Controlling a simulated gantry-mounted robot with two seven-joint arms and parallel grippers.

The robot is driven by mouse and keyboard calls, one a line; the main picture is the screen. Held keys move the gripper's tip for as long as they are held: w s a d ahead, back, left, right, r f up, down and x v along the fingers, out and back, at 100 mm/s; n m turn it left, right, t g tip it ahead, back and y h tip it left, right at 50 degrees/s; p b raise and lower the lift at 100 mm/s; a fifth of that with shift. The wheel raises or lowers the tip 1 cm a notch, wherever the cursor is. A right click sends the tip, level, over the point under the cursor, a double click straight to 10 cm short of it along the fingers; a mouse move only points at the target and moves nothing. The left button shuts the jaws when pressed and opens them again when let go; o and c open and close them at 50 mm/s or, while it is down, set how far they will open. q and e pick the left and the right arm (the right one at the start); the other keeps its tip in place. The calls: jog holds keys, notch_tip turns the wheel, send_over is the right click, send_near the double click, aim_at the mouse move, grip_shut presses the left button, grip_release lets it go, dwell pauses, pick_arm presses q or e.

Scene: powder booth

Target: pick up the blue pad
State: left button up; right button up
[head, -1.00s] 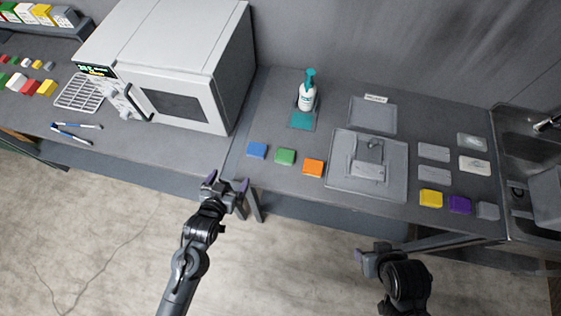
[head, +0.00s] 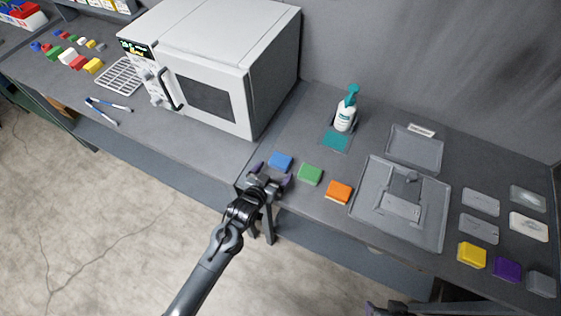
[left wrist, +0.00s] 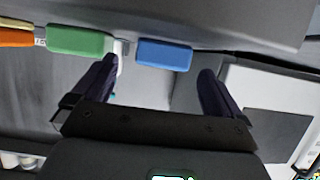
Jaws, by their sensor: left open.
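The blue pad (head: 281,161) lies near the front edge of the bench, left of the green pad (head: 310,174). My left gripper (head: 271,176) is open and empty, just in front of the blue pad, with its fingers pointing toward it. In the left wrist view the blue pad (left wrist: 164,54) shows beyond the gap between the two open fingertips (left wrist: 159,69); I see no contact. My right gripper (head: 385,308) is only a dark part at the bottom edge, too cut off to read.
An orange pad (head: 339,192) lies right of the green one, then a grey tray (head: 432,222). A pump bottle (head: 346,112) stands behind on a teal mat (head: 336,140). A microwave-like white box (head: 215,65) stands left. Yellow (head: 472,255) and purple (head: 508,269) pads lie far right.

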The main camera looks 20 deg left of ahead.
aim_at(277, 166)
pick_arm(q)
jog(key=shift+w+f, duration=0.15)
jog(key=shift+w, duration=0.35)
jog(key=shift+x, duration=2.15)
jog(key=shift+a, duration=0.15)
jog(key=shift+c, duration=0.2)
jog(key=c, duration=0.9)
